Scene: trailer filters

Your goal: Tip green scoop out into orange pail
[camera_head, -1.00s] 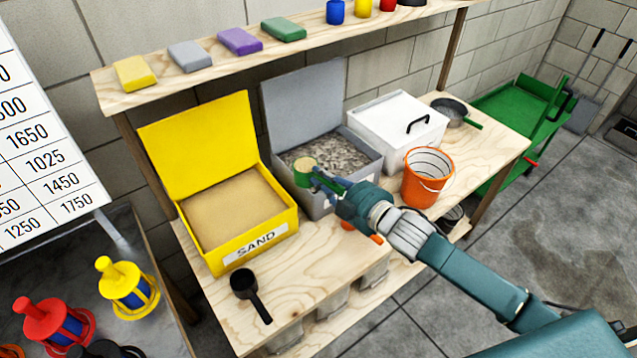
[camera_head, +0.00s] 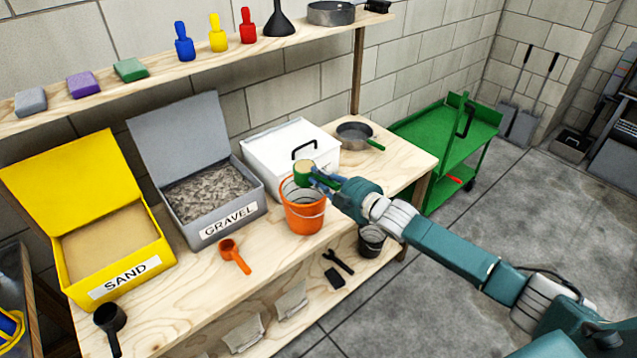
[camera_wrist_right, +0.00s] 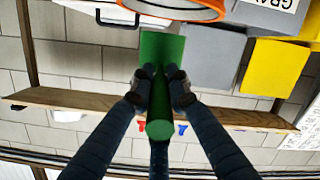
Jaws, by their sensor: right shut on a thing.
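The green scoop (camera_head: 304,174) is upright and full of a tan, sand-like material, above the orange pail's rim in the head view. My right gripper (camera_head: 322,180) is shut on its handle. In the right wrist view the green scoop (camera_wrist_right: 162,48) shows with its handle between the fingers of my right gripper (camera_wrist_right: 160,88). The orange pail (camera_head: 304,217) stands on the wooden bench under the scoop. Its rim also shows at the top of the wrist view (camera_wrist_right: 205,12). The pail's inside is mostly hidden. My left gripper is out of view.
The yellow sand box (camera_head: 118,270) and grey gravel box (camera_head: 232,217) stand open to the left. A white lidded box (camera_head: 262,158) is behind the pail. An orange scoop (camera_head: 234,255) and black scoop (camera_head: 109,322) lie on the bench. A pan (camera_head: 354,136) is at the right.

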